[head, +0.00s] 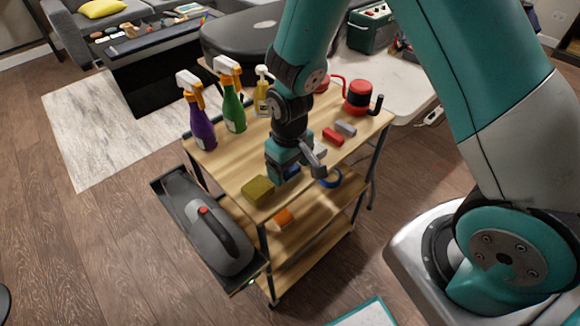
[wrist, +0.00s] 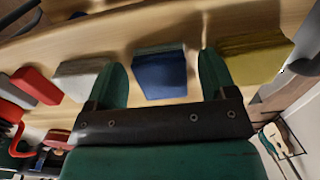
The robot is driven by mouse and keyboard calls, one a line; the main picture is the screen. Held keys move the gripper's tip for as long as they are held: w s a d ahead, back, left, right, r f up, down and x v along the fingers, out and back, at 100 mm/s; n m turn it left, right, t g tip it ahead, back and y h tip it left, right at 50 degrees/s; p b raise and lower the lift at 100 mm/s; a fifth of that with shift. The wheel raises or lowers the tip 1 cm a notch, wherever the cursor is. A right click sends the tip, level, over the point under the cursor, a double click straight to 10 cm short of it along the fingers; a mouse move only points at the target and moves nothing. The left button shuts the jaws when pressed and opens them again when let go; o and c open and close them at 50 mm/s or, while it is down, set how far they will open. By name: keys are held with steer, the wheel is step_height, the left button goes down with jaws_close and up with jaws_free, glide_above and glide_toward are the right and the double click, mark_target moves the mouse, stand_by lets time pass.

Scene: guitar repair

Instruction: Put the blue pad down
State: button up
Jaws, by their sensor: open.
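The blue pad (wrist: 160,72) is a small block on the wooden cart top in the wrist view. It appears to lie flat on the wood. My gripper (wrist: 163,66) is open, with one green finger on each side of the pad and a visible gap between each finger and the pad. In the head view my gripper (head: 292,160) is low over the front part of the cart top. Only a sliver of the blue pad (head: 292,172) shows there, mostly hidden by my gripper.
An olive-yellow block (head: 258,190) sits close to one finger; a pale grey block (wrist: 82,78) is near the other.

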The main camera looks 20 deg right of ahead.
mark_target(290, 169)
step_height(290, 169, up, 11)
steer(key=s+a+r+n+y, duration=0.1)
steer(key=s+a+r+y, duration=0.1)
steer(key=s+r, duration=0.5)
steer(key=s+a+r+n+y, duration=0.2)
steer(key=s+r, duration=0.5)
steer(key=s, duration=0.3)
steer(key=shift+s+a+r, duration=0.3)
steer(key=shift+a, duration=0.1)
steer(key=shift+p, duration=0.3)
step_height(290, 169, up, 5)
steer(key=p, duration=0.4)
steer(key=shift+f+p, duration=0.1)
steer(key=shift+p, duration=0.25)
